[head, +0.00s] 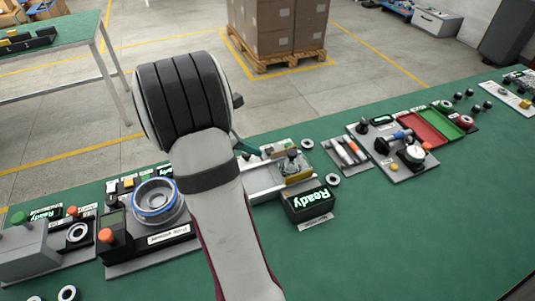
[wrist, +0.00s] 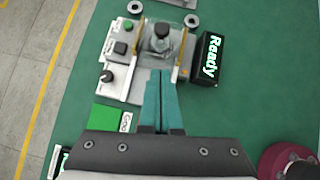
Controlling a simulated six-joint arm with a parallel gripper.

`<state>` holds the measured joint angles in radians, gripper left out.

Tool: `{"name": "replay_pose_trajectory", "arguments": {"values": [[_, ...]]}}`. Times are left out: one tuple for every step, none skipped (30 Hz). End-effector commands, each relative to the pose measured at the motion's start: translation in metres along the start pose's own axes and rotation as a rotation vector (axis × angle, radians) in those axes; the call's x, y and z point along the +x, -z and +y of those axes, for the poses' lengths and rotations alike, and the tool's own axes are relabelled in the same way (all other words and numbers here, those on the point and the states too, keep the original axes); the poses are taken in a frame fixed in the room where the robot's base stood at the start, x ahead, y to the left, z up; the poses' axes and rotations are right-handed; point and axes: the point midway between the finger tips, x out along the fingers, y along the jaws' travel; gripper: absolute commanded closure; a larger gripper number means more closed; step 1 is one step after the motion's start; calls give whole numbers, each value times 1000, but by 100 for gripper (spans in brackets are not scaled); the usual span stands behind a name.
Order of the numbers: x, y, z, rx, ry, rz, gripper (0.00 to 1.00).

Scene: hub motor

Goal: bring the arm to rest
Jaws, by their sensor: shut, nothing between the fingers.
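My gripper (wrist: 161,80) shows in the wrist view as two teal fingers side by side, shut and empty. The fingertips point at a light grey fixture (wrist: 145,62) with a dark-knobbed part in its middle. I cannot tell how high above the bench they are. In the head view my arm rises across the middle of the picture and hides most of the gripper. Only a teal piece of it (head: 241,146) shows to the right of the arm, near the same fixture (head: 262,181).
The green bench (head: 400,240) carries several stations. A "Ready" display (head: 308,204) stands right of the fixture. A blue-ringed round device (head: 157,201) stands left of my arm. Red and green trays (head: 425,127) lie at the right. The bench front right is clear.

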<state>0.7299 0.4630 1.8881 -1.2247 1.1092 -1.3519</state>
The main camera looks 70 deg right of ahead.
Motion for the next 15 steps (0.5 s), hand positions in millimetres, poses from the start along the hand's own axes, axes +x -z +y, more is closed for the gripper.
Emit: {"name": "replay_pose_trajectory", "arguments": {"values": [[-9, 0, 1, 0, -4, -1, 100], [-13, 0, 1, 1, -2, 0, 100], [-17, 0, 0, 0, -1, 0, 100], [-19, 0, 0, 0, -1, 0, 100], [-21, 0, 0, 0, 0, 0, 100], [-22, 0, 0, 0, 0, 1, 100], [-23, 0, 0, 0, 1, 1, 100], [-23, 0, 0, 1, 1, 1, 100], [-26, 2, -1, 10, -1, 5, 100], [-31, 4, -3, 31, -4, 14, 100], [-40, 10, -7, 71, -8, 31, 100], [-57, 21, -17, 152, -13, 67, 100], [-74, 32, -28, 235, -12, 107, 100], [-93, 46, -42, 333, -5, 154, 100], [-118, 66, -66, 473, 17, 228, 100]]}}
